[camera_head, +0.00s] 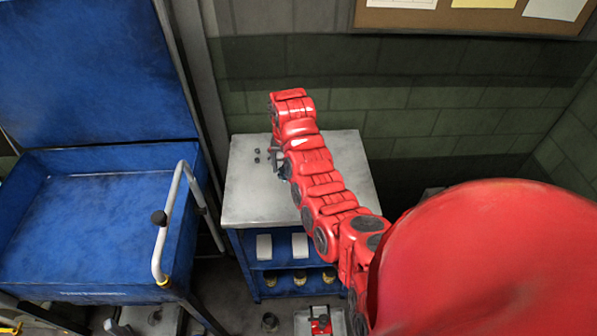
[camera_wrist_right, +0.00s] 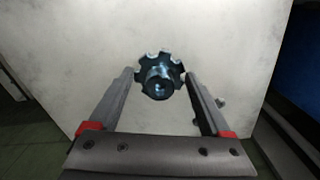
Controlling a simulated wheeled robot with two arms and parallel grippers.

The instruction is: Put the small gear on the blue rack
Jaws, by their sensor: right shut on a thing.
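My right gripper (camera_wrist_right: 159,78) is shut on the small gear (camera_wrist_right: 160,76), a dark metal toothed wheel with a round hub, held between its fingertips. In the head view this gripper (camera_head: 276,158) is over the pale top of a small workbench; the gear is not clear there. A blue rack-like cart (camera_head: 100,215) with a flat tray, raised back panel and metal handle stands at the left. The workbench also has blue shelves (camera_head: 290,262), so I cannot tell for certain which is the rack. My left gripper is not in view.
Several small dark bolts lie on the worktop (camera_head: 245,200) left of the gripper. Jars and white boxes stand on the shelves below. The cart's handle (camera_head: 172,215) rises between cart and workbench. The cart's tray looks empty. A brick wall is behind.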

